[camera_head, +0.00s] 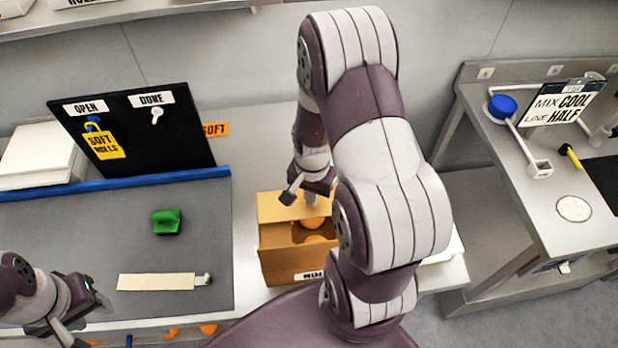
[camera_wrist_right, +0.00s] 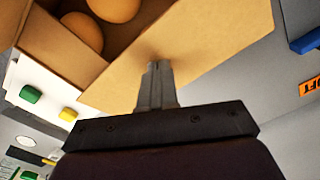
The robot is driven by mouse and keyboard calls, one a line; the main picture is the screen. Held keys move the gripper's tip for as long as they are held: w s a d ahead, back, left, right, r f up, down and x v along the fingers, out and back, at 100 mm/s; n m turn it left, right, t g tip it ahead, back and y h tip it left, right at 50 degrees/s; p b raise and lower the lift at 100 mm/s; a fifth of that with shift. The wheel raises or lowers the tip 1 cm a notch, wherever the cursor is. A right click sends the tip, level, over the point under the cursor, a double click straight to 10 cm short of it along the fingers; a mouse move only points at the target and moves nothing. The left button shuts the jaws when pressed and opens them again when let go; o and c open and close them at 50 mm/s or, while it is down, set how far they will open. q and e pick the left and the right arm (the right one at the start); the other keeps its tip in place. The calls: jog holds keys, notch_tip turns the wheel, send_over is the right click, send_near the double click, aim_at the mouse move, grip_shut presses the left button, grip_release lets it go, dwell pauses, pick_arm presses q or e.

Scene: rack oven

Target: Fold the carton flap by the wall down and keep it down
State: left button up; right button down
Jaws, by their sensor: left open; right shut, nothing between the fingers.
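The open cardboard carton (camera_head: 280,264) stands on the counter, with round brown rolls (camera_head: 314,236) inside. Its wall-side flap (camera_head: 276,207) shows as a lighter panel at the far edge, partly hidden by my right arm. My right gripper (camera_head: 304,196) is shut and empty at this flap. In the right wrist view, its fingertips (camera_wrist_right: 156,68) lie over the flap's face (camera_wrist_right: 205,45), seemingly at or very near the surface; I cannot tell contact for certain. The rolls (camera_wrist_right: 113,8) show beyond the flap's edge. My left gripper (camera_head: 82,312) is open and empty at the lower left.
A grey mat (camera_head: 90,240) left of the carton holds a green block (camera_head: 167,221) and a cream strip (camera_head: 155,282). A black board (camera_head: 135,130) stands behind it. My right arm hides the carton's right side. A side bench (camera_head: 560,225) stands at right.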

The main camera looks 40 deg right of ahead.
jog(key=shift+s+a+f, duration=0.2)
jog(key=shift+s+f, duration=0.15)
jog(key=shift+f, duration=0.2)
jog(key=shift+r, duration=0.1)
jog(key=shift+f, duration=0.25)
jog(key=shift+r, duration=0.1)
dwell(1.1)
notch_tip(320, 180, up, 9)
jog(key=p, duration=0.8)
